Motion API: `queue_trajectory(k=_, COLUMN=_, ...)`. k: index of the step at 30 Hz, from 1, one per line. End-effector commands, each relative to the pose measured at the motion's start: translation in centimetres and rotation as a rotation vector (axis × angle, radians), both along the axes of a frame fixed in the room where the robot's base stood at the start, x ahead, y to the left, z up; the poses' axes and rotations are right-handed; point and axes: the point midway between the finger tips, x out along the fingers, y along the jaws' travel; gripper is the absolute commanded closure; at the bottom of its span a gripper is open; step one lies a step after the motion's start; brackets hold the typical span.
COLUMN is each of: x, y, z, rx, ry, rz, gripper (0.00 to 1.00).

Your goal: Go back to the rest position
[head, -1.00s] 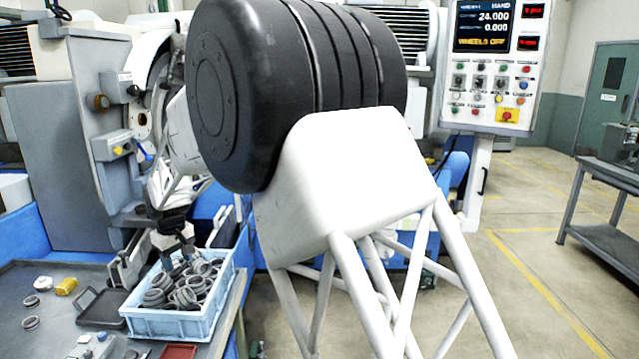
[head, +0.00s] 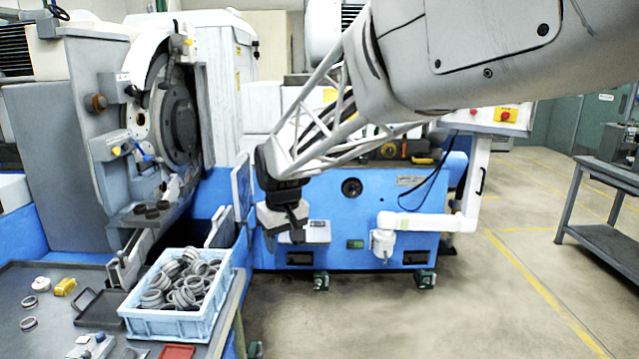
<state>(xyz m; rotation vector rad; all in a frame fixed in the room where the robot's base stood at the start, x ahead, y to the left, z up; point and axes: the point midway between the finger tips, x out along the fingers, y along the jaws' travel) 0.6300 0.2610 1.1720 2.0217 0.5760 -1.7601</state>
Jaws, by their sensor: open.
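My gripper (head: 296,232) hangs at the end of my arm, in the middle of the head view, in front of the blue machine base. It points downward, and I see nothing held in it. It is apart from the blue crate (head: 165,322), to the crate's right and higher in the picture. The crate holds many grey metal rings (head: 182,280). The fingertips are small and dark at this distance.
The grinder (head: 180,120) with its round chuck stands at the left. A grey workbench (head: 45,290) carries the crate, a dark tray (head: 100,308), loose rings and a yellow item (head: 65,286). The floor (head: 500,310) at the right is open. A grey table (head: 600,215) stands far right.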

Motion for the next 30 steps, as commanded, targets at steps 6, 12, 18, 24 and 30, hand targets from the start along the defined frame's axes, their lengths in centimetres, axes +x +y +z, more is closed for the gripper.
queue_trajectory(k=6, x=-3.9, y=-5.8, z=1.1, rx=0.008, ry=-0.013, rz=-0.089, gripper=0.49)
queue_trajectory(k=12, x=-7.7, y=-10.3, z=1.7, rx=0.017, ry=-0.026, rz=-0.169, gripper=0.49)
queue_trajectory(k=18, x=-11.8, y=-14.5, z=1.7, rx=0.023, ry=-0.037, rz=-0.247, gripper=0.49)
queue_trajectory(k=24, x=-16.1, y=-18.1, z=1.4, rx=0.030, ry=-0.051, rz=-0.326, gripper=0.49)
queue_trajectory(k=30, x=-20.5, y=-21.1, z=0.5, rx=0.037, ry=-0.062, rz=-0.405, gripper=0.49)
